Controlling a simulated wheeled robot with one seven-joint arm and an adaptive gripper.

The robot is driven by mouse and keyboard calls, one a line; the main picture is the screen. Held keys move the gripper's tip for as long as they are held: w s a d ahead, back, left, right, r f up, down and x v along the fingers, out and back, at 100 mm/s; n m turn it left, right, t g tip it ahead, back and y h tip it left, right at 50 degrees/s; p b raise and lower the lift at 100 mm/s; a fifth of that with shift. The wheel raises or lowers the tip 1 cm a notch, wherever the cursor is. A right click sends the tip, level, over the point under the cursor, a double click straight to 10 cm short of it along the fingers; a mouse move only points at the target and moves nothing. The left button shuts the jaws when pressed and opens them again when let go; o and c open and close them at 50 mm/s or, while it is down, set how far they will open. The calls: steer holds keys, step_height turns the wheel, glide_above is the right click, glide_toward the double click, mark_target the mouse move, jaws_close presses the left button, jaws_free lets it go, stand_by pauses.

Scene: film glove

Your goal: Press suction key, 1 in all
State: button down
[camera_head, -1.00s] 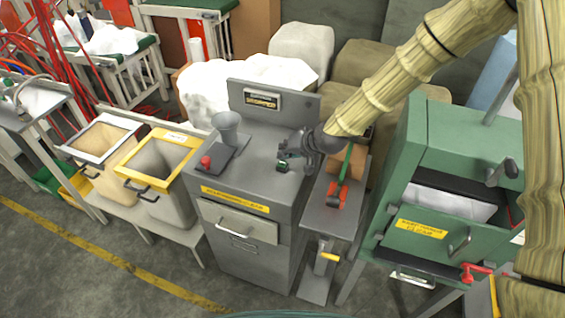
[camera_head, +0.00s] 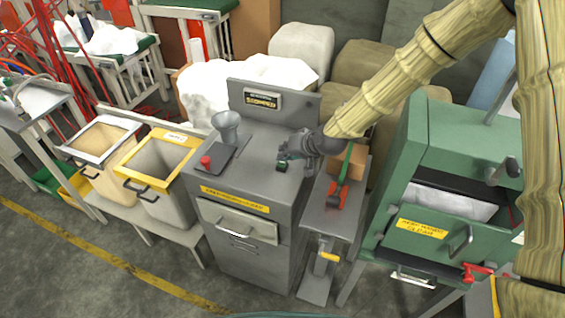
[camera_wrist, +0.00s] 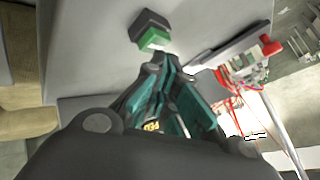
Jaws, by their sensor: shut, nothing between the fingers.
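The green key (camera_wrist: 154,40) sits on a dark block on top of the grey cabinet (camera_head: 258,187). It also shows as a small dark green spot in the head view (camera_head: 282,168). My gripper (camera_head: 287,156) is over the right part of the cabinet top, right by the key. In the wrist view my gripper (camera_wrist: 168,62) is shut and empty, its tips close beside the key's near edge. I cannot tell whether they touch it. A lit display (camera_head: 262,100), seeming to read "STOPPED", is on the cabinet's back panel.
A red button (camera_head: 206,162) and a grey funnel (camera_head: 227,125) stand on the cabinet's left side. A side shelf with a red-and-green lever (camera_head: 342,185) is close to the right of my gripper. A green machine (camera_head: 440,150) stands further right. Yellow-rimmed bin (camera_head: 160,170) at left.

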steer(key=shift+f+b, duration=0.3)
steer(key=shift+f, duration=0.25)
stand_by(0.6)
steer(key=shift+r, duration=0.15)
steer(key=shift+r+p, duration=0.5)
steer(key=shift+r, duration=0.3)
steer(key=shift+r+p, duration=1.4)
steer(key=shift+r, duration=1.1)
